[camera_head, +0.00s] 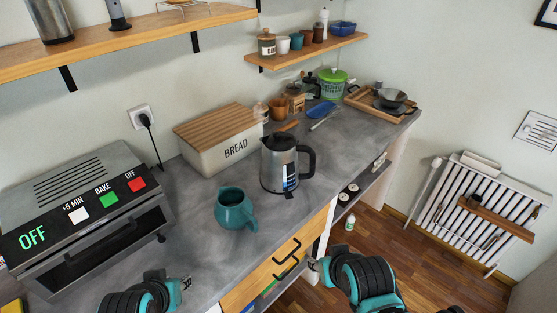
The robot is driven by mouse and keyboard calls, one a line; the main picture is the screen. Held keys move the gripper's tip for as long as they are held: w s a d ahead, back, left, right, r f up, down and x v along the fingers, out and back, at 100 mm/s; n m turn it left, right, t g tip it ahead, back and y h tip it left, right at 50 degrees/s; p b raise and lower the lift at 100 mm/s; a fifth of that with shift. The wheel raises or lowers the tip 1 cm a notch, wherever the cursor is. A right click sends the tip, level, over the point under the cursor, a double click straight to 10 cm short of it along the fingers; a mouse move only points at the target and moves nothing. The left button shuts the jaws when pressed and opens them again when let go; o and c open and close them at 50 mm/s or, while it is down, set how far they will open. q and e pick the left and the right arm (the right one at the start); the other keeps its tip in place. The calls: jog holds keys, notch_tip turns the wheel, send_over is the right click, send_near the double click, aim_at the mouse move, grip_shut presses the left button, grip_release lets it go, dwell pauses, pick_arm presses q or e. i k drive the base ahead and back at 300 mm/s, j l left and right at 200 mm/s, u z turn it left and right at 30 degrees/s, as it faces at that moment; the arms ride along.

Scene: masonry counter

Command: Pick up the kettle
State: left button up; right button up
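The kettle (278,166) is silver with a black lid, base and handle. It stands upright on the grey counter in front of the bread box, with its handle (308,160) to the right. My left gripper (185,284) is low at the front of the counter, left of and nearer than the kettle, and touches nothing that I can see. My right gripper (314,264) is in front of the counter's edge by the drawers, nearer than the kettle and apart from it. Both grippers are small in view, and their finger openings are hard to make out.
A teal jug (234,212) stands on the counter just in front of the kettle, to its left. A bread box (216,143) is behind it, and a toaster oven (82,215) is at left. A wooden tray (372,104) is farther back. Shelves hang above the counter.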

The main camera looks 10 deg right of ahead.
aim_at(278, 171)
jog(key=u, duration=0.4)
jog(key=l+u, duration=0.25)
jog(key=u, duration=0.2)
jog(key=l+u, duration=0.3)
jog(key=u, duration=0.2)
jog(key=l+u, duration=0.3)
jog(key=u, duration=0.15)
jog(key=k+l+u, duration=0.1)
jog(key=l+u, duration=0.15)
jog(key=u, duration=0.25)
